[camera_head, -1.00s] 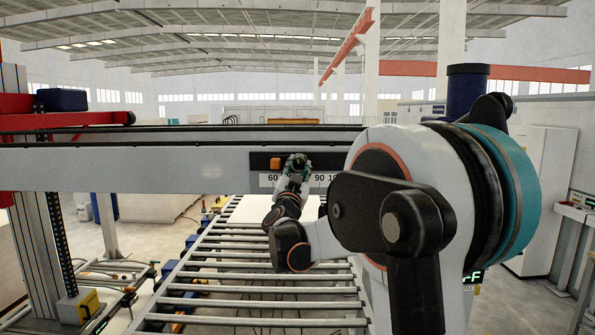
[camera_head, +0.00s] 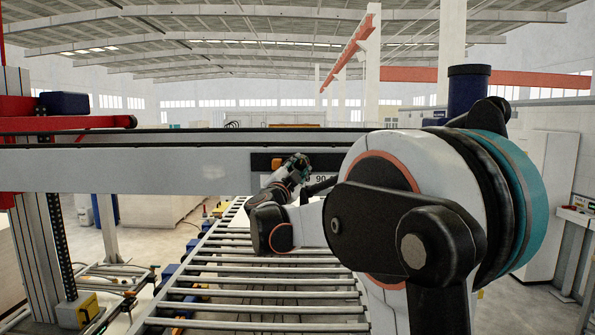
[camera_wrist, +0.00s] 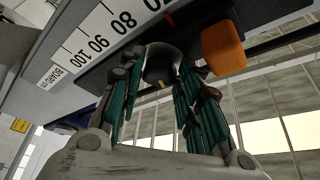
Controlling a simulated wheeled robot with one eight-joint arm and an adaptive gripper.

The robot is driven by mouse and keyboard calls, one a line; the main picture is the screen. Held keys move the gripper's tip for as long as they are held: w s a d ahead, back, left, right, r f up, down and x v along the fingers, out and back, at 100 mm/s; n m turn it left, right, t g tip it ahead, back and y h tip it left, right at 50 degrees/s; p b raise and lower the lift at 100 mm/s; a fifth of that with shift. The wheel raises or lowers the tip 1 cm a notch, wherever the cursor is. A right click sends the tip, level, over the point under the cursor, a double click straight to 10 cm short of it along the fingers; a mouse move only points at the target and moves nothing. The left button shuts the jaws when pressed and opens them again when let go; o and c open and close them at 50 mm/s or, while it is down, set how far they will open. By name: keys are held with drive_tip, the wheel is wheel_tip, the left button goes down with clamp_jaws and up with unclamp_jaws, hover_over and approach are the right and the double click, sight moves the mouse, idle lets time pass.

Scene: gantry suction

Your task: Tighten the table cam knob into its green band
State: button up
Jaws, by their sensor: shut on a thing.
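In the wrist view, my gripper (camera_wrist: 160,75) has its two teal-padded fingers closed around a dark rounded knob (camera_wrist: 160,60) under the printed scale. The knob's far part lies between the fingertips, and a small yellow mark shows below it. In the head view, my gripper (camera_head: 297,166) is at the face of the grey cross beam, and the knob is hidden behind it. I cannot make out a green band in either view.
An orange block (camera_wrist: 222,46) sits beside the knob, close to the right finger. The white number scale (camera_wrist: 100,42) runs along the beam (camera_head: 130,170). A roller conveyor (camera_head: 260,290) lies below. A red arm (camera_head: 70,122) stands at the left.

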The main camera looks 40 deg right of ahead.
idle(0.4)
drive_tip(key=o, duration=0.8)
drive_tip(key=shift+a, duration=0.1)
drive_tip(key=v, duration=1.2)
